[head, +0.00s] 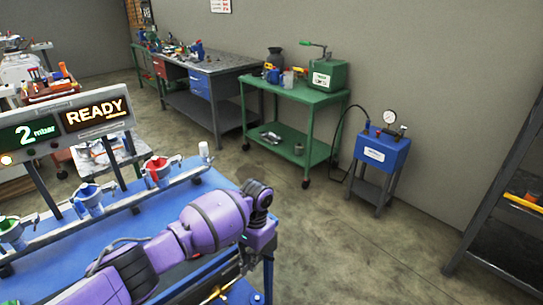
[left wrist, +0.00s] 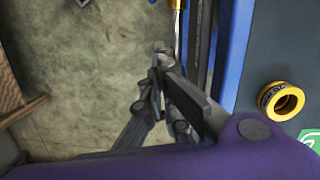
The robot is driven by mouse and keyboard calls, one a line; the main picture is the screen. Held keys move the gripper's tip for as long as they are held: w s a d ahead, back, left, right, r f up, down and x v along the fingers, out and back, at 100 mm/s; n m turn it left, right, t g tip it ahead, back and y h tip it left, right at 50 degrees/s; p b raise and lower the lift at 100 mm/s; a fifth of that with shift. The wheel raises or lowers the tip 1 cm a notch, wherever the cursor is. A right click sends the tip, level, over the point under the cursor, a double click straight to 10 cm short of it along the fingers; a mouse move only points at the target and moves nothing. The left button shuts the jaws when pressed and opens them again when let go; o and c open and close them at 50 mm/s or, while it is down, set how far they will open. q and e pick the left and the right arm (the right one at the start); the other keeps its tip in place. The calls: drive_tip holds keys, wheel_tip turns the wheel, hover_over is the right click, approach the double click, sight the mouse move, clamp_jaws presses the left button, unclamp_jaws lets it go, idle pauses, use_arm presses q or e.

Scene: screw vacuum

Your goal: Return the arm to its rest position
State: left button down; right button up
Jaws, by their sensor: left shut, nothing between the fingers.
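My purple left arm (head: 215,222) reaches from the lower left across the blue bench (head: 110,225), its wrist bent down at the bench's right end. In the left wrist view my left gripper (left wrist: 160,50) is shut and empty. It hangs over the concrete floor, beside the blue bench edge. In the head view the fingers are mostly hidden. My right gripper is not in view.
A display reading READY and 2 mbar (head: 65,123) stands over the bench, with several coloured valves along a rail. A yellow ring (left wrist: 281,101) lies right of the gripper. A green cart (head: 300,92) and blue pump box (head: 383,152) stand behind; floor between is clear.

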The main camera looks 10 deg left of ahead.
use_arm(q)
drive_tip(key=w+d+r+m+t+h, duration=0.15)
drive_tip(key=w+d+t+h, duration=0.25)
drive_tip(key=w+d+t, duration=0.45)
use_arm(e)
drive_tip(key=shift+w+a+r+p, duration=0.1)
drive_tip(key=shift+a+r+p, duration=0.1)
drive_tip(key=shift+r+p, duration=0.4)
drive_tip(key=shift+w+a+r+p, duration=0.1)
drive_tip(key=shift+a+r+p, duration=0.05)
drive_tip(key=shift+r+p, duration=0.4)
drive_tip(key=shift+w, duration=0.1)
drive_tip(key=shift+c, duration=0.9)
use_arm(q)
drive_tip(key=s+a+f+n+y, duration=0.1)
drive_tip(key=s+a+f+n, duration=0.1)
drive_tip(key=s, duration=1.3)
drive_tip(key=s+a+f+n+t+y, duration=0.1)
drive_tip(key=s+a+f, duration=0.4)
drive_tip(key=s, duration=0.9)
drive_tip(key=s+a+f+n+y, duration=0.1)
drive_tip(key=s+a+f+n, duration=0.2)
drive_tip(key=s, duration=1.2)
drive_tip(key=a, duration=0.3)
drive_tip(key=shift+s+f+t, duration=0.25)
drive_tip(key=shift+s+t, duration=0.1)
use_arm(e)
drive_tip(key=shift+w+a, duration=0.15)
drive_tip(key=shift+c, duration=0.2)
